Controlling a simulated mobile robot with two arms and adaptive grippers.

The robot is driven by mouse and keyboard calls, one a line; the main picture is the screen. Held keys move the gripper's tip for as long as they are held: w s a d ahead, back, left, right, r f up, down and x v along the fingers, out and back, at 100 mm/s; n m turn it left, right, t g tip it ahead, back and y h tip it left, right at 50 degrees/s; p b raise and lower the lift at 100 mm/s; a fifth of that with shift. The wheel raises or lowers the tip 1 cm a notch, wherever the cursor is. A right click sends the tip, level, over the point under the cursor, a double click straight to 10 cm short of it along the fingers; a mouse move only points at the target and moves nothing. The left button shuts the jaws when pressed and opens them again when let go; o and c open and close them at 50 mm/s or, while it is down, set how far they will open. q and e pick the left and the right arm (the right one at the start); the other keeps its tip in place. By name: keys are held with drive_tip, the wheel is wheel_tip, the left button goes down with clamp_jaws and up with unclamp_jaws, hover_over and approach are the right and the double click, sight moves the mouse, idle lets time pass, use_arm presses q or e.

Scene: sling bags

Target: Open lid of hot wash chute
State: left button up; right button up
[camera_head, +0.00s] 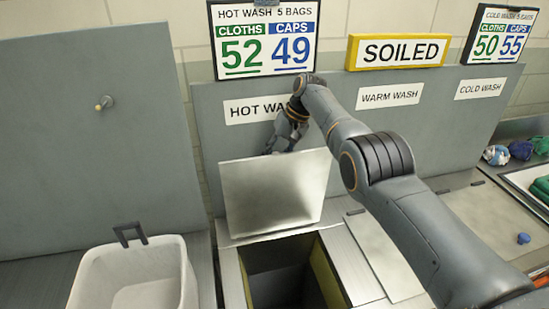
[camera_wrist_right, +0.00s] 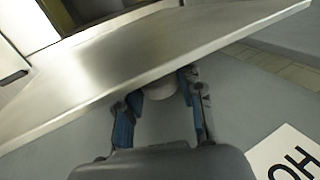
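The hot wash chute (camera_head: 285,272) is a dark square opening in the counter below the "HOT WASH" label. Its metal lid (camera_head: 272,192) is raised at the back of the opening, with its inner face towards the head camera. My right gripper (camera_head: 285,135) is behind the lid's upper edge, by the grey back panel. In the right wrist view the lid (camera_wrist_right: 110,65) crosses the top, and my right gripper's blue fingers (camera_wrist_right: 160,100) are spread apart. A pale round knob (camera_wrist_right: 162,88) shows between them, partly hidden by the lid. My left gripper is out of view.
Closed metal covers (camera_head: 375,250) lie right of the chute. Cloths and caps (camera_head: 515,150) lie at the far right. My right arm spans the right half.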

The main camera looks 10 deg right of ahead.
drive_tip(key=shift+o, duration=1.3)
drive_tip(key=shift+s, duration=0.1)
drive_tip(key=shift+r, duration=0.1)
drive_tip(key=v, duration=0.7)
drive_tip(key=shift+r, duration=0.2)
drive_tip(key=shift+d, duration=0.15)
